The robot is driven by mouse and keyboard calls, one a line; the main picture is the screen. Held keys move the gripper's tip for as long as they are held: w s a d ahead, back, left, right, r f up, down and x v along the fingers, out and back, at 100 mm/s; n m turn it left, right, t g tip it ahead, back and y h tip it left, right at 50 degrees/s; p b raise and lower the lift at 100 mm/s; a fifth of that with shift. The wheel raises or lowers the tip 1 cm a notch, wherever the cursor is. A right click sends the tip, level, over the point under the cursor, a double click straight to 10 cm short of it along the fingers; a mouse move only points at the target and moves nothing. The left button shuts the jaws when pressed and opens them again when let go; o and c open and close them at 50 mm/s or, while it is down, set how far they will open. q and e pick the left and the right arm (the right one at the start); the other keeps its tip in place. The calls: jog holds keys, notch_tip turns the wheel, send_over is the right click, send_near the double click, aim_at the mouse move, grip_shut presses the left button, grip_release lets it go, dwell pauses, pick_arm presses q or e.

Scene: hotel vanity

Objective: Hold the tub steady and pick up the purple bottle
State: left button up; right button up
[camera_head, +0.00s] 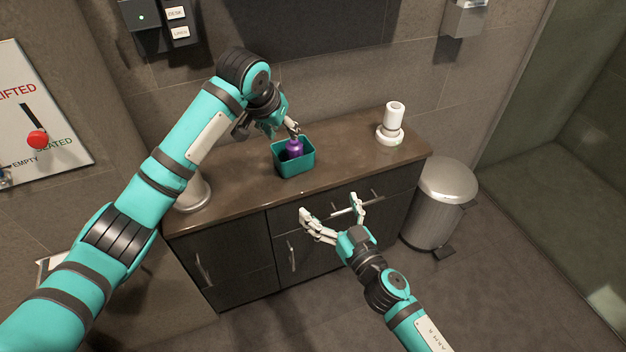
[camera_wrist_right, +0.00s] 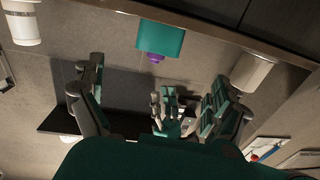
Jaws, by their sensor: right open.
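The teal tub (camera_head: 296,166) stands on the brown counter. The purple bottle (camera_head: 294,148) is inside it, its top above the rim. In the right wrist view the tub (camera_wrist_right: 162,36) appears upside down, with the bottle (camera_wrist_right: 156,57) showing past its rim. My left gripper (camera_head: 292,128) is at the tub's back side, close to the rim and bottle; I cannot tell whether it touches or grips anything. My right gripper (camera_head: 331,208) is open and empty, in front of the cabinet and below the counter edge, apart from the tub.
A white cylindrical container (camera_head: 393,120) stands on the counter at the right. A metallic cylinder (camera_head: 193,190) stands at the left, partly behind my left arm. A metal bin (camera_head: 437,205) stands right of the cabinet (camera_head: 235,270). The counter between tub and white container is clear.

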aim_at(300, 163)
jog(key=x, duration=1.5)
jog(key=shift+w, duration=0.25)
jog(key=shift+c, duration=0.3)
jog(key=c, duration=0.8)
jog(key=shift+c, duration=0.2)
